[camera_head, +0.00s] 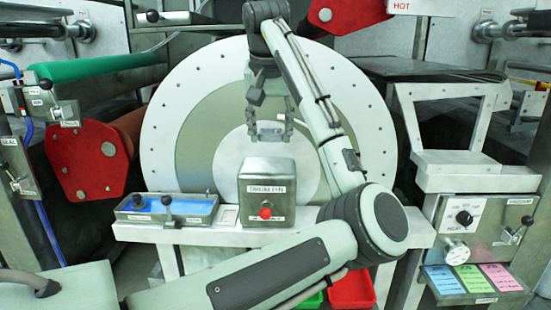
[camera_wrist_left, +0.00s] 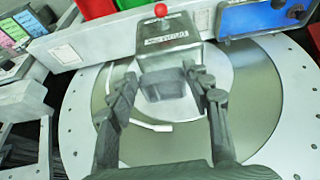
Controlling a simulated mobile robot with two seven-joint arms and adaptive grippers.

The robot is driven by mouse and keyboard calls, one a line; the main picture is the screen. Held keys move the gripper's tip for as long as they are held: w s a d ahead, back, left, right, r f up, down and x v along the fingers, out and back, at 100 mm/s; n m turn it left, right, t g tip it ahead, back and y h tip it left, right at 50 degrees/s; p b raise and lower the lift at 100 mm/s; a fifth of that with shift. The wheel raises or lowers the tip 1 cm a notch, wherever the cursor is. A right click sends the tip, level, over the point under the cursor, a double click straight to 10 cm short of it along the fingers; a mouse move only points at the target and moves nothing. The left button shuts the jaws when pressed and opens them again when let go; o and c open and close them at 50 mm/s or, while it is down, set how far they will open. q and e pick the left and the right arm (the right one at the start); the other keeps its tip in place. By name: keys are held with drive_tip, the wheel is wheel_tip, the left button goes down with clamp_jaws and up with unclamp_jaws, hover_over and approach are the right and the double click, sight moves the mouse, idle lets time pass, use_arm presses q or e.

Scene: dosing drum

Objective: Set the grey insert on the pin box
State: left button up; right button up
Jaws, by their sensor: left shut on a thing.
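The pin box (camera_head: 267,178) is a grey metal box with a "DRUM PIN" label and a red knob on its front. It stands on the white ledge in front of the drum; it also shows in the left wrist view (camera_wrist_left: 165,40). My left gripper (camera_head: 270,129) points down and is shut on the small grey insert (camera_head: 270,137). The insert shows above the box's top, apart from it in the head view. In the left wrist view the insert (camera_wrist_left: 163,86) sits between the fingertips (camera_wrist_left: 163,78), partly overlapping the box. My right gripper is not in view.
A blue tray (camera_head: 143,219) with a black-knobbed lever stands left of the box. A white frame (camera_head: 457,157) and a control panel are at the right. Red (camera_head: 351,289) and green bins sit below the ledge.

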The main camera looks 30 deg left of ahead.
sight(266, 135)
use_arm(q)
drive_tip(key=w+a+f, duration=0.2)
drive_tip(key=shift+w+a+f, duration=0.1)
drive_tip(key=shift+a+f, duration=0.05)
drive_tip(key=shift+a, duration=0.25)
drive_tip(key=w+a+f, duration=0.1)
drive_tip(key=w, duration=0.1)
drive_tip(key=w+a+f, duration=0.2)
drive_tip(key=shift+w+f+b, duration=0.1)
drive_tip(key=shift+f+b, duration=0.05)
drive_tip(key=shift+b, duration=0.2)
drive_tip(key=shift+w+a+f, duration=0.2)
drive_tip(key=shift+w+a, duration=0.15)
drive_tip(key=shift+w, duration=0.15)
drive_tip(key=shift+w+a+f, duration=0.1)
drive_tip(key=shift+w+f, duration=0.05)
drive_tip(key=shift+w, duration=0.1)
drive_tip(key=shift+w+f, duration=0.1)
drive_tip(key=shift+f, duration=0.1)
wheel_tip(266, 135, down, 3)
drive_tip(key=shift+f+p, duration=0.15)
drive_tip(key=shift+p, duration=0.2)
drive_tip(key=shift+a+f, duration=0.1)
drive_tip(key=shift+f, duration=0.15)
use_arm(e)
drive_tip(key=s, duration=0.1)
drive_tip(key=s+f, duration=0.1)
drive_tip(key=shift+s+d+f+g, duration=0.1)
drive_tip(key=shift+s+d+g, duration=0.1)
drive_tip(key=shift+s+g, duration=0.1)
